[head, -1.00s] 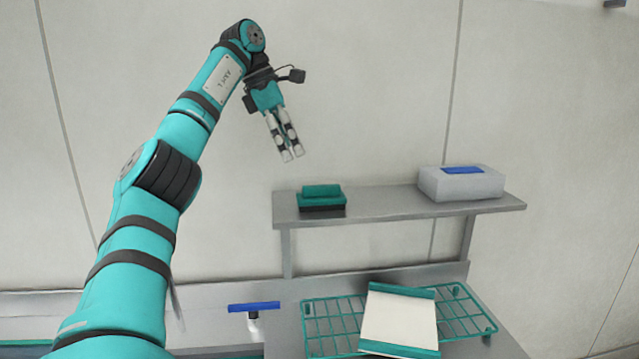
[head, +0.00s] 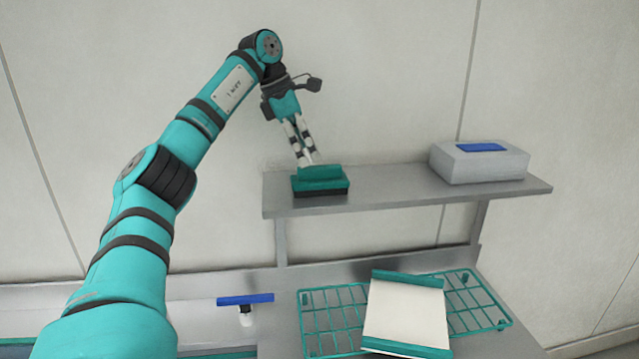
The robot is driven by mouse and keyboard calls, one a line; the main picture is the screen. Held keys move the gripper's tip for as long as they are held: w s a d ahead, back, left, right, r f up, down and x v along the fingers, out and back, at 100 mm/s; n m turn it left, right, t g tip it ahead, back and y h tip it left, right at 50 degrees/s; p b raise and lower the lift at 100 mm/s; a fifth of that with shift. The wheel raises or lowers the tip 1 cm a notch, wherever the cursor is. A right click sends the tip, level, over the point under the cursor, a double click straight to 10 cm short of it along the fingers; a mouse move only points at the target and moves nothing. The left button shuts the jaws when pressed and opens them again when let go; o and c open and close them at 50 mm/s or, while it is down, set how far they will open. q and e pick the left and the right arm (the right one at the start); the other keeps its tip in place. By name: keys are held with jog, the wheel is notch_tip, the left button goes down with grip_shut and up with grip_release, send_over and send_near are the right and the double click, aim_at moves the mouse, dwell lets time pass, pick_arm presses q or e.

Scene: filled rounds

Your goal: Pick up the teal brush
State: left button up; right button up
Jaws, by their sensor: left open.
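The teal brush (head: 321,183) is a block with a raised teal grip on top and dark bristles below. It sits at the left end of the grey metal shelf (head: 400,197). My left gripper (head: 308,162) points down at the brush's raised grip, its fingertips right at the top of the grip in the picture. The fingers are open and hold nothing that I can see. Whether the tips touch the grip or stand behind it cannot be told. My right gripper is out of view.
A grey box with a blue top patch (head: 480,163) stands at the shelf's right end. Below are a teal wire rack (head: 330,316) with a white, teal-edged board (head: 405,312) on it, and a blue-handled tool (head: 245,300). The shelf between brush and box is clear.

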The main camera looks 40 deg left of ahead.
aim_at(316, 167)
pick_arm(q)
jog(key=shift+x, duration=0.85)
jog(key=shift+d+f, duration=0.1)
jog(key=shift+d, duration=0.1)
jog(key=shift+w+d+f+p, duration=0.1)
jog(key=shift+d+f+p, duration=0.15)
jog(key=shift+p, duration=0.25)
jog(key=p+x, duration=0.1)
jog(key=x, duration=0.2)
jog(key=shift+w+f+p, duration=0.15)
jog(key=shift+f+p, duration=0.15)
jog(key=shift+p, duration=0.05)
jog(key=shift+w+d+f, duration=0.1)
jog(key=shift+w+f, duration=0.05)
jog(key=shift+f, duration=0.2)
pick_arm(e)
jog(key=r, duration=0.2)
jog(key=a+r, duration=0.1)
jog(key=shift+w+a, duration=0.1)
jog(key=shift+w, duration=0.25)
pick_arm(q)
jog(key=shift+c, duration=0.3)
